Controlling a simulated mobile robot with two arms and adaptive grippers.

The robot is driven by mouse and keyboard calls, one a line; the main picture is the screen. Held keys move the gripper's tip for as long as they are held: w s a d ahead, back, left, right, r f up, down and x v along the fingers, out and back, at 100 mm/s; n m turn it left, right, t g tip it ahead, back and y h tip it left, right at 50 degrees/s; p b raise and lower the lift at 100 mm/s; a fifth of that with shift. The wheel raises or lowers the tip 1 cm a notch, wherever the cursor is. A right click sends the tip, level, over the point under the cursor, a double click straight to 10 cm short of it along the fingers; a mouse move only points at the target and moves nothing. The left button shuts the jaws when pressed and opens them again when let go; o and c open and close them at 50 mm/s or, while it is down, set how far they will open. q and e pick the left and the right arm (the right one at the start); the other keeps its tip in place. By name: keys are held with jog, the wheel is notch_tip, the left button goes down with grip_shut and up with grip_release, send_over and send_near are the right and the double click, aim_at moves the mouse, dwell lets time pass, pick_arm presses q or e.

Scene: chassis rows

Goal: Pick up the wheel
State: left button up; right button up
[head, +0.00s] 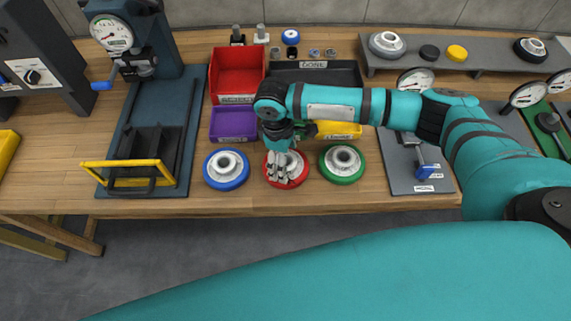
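Three wheels with pale grey hubs lie flat in a row near the table's front edge: a blue-rimmed wheel (212,182) on the left, a red-rimmed wheel (301,178) in the middle and a green-rimmed wheel (343,175) on the right. My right gripper (283,173) points down at the red-rimmed wheel, with its fingers over the hub. The fingers cover much of that hub, and I cannot tell whether they grip it. The red-rimmed wheel appears to rest on the table. My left gripper is out of view.
Behind the wheels stand a red bin (238,72), a purple bin (233,124) and a yellow bin (338,131). A press with a yellow-framed guard (125,163) is at left. A grey shelf (470,67) with round parts is at back right.

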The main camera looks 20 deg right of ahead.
jog(key=c, duration=1.6)
jog(key=shift+r, duration=0.1)
jog(key=shift+c, duration=0.2)
